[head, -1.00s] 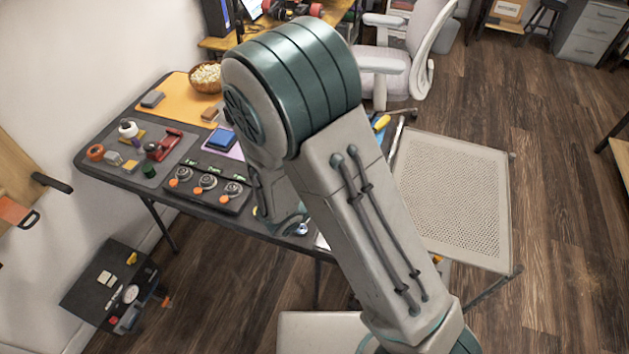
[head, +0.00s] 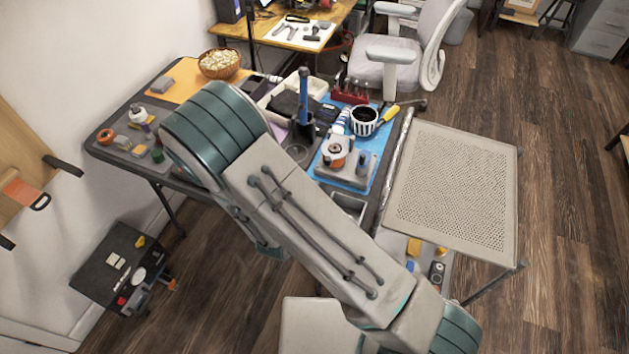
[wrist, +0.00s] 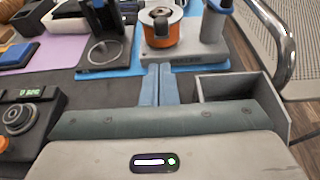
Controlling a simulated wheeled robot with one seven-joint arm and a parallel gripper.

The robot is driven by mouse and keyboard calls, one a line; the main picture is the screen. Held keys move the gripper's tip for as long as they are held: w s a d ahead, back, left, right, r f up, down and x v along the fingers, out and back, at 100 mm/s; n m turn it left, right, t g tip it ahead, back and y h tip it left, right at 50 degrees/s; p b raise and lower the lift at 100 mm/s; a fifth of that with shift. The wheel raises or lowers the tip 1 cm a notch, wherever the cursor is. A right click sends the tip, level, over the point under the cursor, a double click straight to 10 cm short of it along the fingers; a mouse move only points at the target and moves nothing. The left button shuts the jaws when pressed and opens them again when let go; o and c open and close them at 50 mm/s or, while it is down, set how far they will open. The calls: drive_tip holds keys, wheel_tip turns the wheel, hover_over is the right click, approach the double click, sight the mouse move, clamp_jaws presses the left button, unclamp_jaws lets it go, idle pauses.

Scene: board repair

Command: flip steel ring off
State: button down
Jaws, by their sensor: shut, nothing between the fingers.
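A black panel (wrist: 40,105) with a green lit display is cut off at the left edge of the wrist view. A round steel ring-shaped part (wrist: 17,117) sits on it, with a bit of orange below. The ring's on or off state cannot be told. In the head view my arm hides this panel. My gripper (wrist: 157,72) is shut and empty, its blue fingers together over the dark tabletop, right of the panel and apart from it. The fingertips point toward a grey device with an orange spool (wrist: 161,33), which also shows in the head view (head: 337,150).
A blue mat (head: 364,183) lies under the device. A grey open bin (wrist: 243,88) stands right of my fingers. A black stand with a ring (wrist: 105,55) is ahead left. A striped cup (head: 364,121) and popcorn bowl (head: 219,63) stand farther back. A perforated cart (head: 455,185) is at right.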

drive_tip(key=p+x, duration=0.1)
drive_tip(key=x, duration=0.7)
drive_tip(key=shift+w+f, duration=0.1)
drive_tip(key=shift+w, duration=0.15)
